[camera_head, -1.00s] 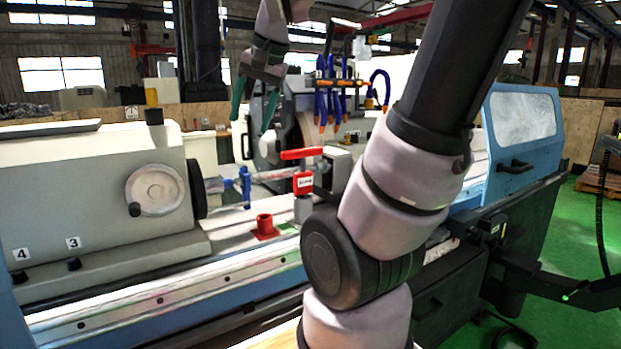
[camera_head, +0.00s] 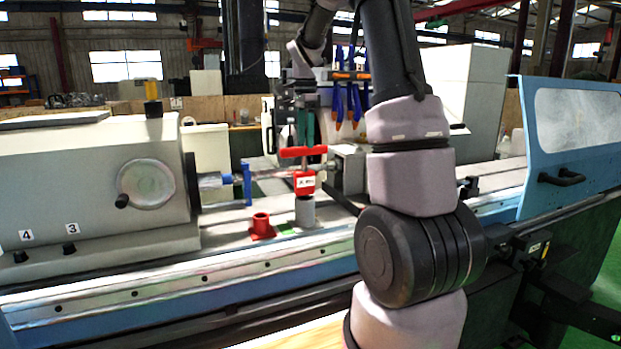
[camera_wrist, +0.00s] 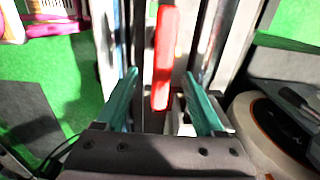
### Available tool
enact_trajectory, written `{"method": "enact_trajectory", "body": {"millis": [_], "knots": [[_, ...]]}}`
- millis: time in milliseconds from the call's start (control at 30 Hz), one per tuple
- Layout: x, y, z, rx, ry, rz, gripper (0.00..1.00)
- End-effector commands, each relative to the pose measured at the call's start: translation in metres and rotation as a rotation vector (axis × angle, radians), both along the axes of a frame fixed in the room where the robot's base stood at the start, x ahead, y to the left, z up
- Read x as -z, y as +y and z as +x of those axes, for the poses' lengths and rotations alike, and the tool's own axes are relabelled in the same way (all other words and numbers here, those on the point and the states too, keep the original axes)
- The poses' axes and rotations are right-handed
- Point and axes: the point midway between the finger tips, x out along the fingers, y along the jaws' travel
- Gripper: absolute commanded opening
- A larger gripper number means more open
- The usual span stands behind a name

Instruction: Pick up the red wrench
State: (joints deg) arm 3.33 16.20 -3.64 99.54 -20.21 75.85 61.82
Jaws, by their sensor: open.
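The red wrench (camera_head: 304,152) stands upright in the head view, with a crosswise handle on top and a labelled red body below. It rests on a grey cylinder (camera_head: 305,211) on the machine bed. My gripper (camera_head: 305,130) points down close above the handle, its green fingers seen almost edge-on. In the wrist view, my gripper (camera_wrist: 160,74) is open, with the red wrench handle (camera_wrist: 163,55) running lengthwise between the spread fingers. I cannot tell whether a finger touches it. The wrench's lower body is mostly hidden in the wrist view.
A red socket (camera_head: 261,227) stands left of the cylinder. A blue clamp (camera_head: 247,184) is behind it. The grey headstock with its handwheel (camera_head: 148,184) is at left, blue hoses (camera_head: 346,103) behind, and a blue guard door (camera_head: 577,130) at right.

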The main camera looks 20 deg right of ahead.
Motion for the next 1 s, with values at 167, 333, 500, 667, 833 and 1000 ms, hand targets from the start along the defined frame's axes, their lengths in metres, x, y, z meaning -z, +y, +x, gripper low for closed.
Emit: {"method": "enact_trajectory", "body": {"millis": [167,333,500,667,833,1000], "knots": [[0.029,0.0,-0.001,-0.001,0.002,0.001,0.7],[0.041,0.0,0.0,-0.003,0.001,0.0,0.7],[0.064,0.001,0.002,-0.003,0.003,0.002,0.7],[0.085,0.0,0.003,-0.003,0.001,0.001,0.7],[0.091,0.001,0.003,-0.004,-0.002,0.0,0.7],[0.091,0.001,0.003,-0.004,-0.002,0.001,0.58]]}}
